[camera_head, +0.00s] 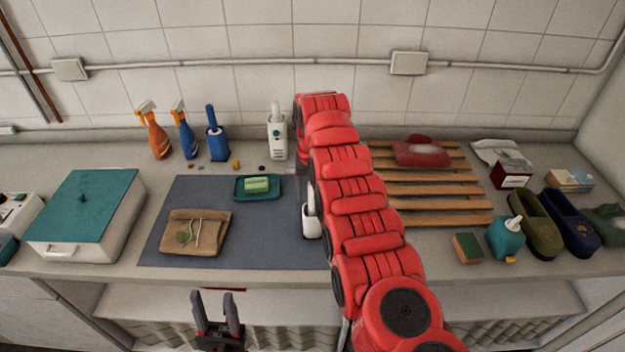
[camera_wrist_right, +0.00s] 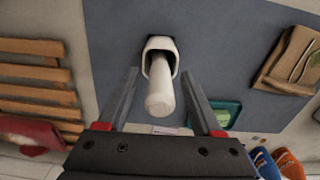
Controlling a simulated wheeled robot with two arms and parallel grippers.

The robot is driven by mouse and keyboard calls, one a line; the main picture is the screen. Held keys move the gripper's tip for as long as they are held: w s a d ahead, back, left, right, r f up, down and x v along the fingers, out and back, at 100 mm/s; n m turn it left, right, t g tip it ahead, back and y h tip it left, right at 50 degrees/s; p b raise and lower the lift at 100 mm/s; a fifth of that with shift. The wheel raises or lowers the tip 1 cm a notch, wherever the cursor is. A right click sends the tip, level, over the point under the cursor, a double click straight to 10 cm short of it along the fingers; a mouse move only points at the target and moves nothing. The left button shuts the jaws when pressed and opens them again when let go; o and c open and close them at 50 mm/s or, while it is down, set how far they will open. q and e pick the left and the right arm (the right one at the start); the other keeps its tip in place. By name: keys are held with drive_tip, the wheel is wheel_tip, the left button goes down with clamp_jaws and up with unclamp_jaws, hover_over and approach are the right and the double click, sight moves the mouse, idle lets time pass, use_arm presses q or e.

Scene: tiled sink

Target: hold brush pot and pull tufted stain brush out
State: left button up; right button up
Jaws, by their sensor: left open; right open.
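A white brush pot (camera_head: 312,228) stands on the grey mat's right part in the head view, partly covered by my right arm. The white handle of the tufted stain brush (camera_head: 311,198) rises from it; the tufts are hidden. In the right wrist view the pot (camera_wrist_right: 161,44) is beyond the fingertips and the brush handle (camera_wrist_right: 160,97) points toward the camera. My right gripper (camera_wrist_right: 160,73) is open, one finger on each side of the handle with gaps. My left gripper (camera_head: 215,295) is open and empty in front of the counter's front edge.
A folded brown cloth (camera_head: 195,233) and a teal soap dish (camera_head: 240,192) lie on the grey mat (camera_head: 270,240). Bottles and a white container (camera_head: 277,142) stand behind. A wooden rack (camera_head: 440,205) is right of my arm. The mat between cloth and pot is clear.

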sight(313, 202)
wheel_tip(313, 202, down, 2)
drive_tip(key=shift+f+p, duration=0.1)
drive_tip(key=shift+p, duration=0.2)
drive_tip(key=shift+f, duration=0.45)
drive_tip(key=shift+c, duration=0.2)
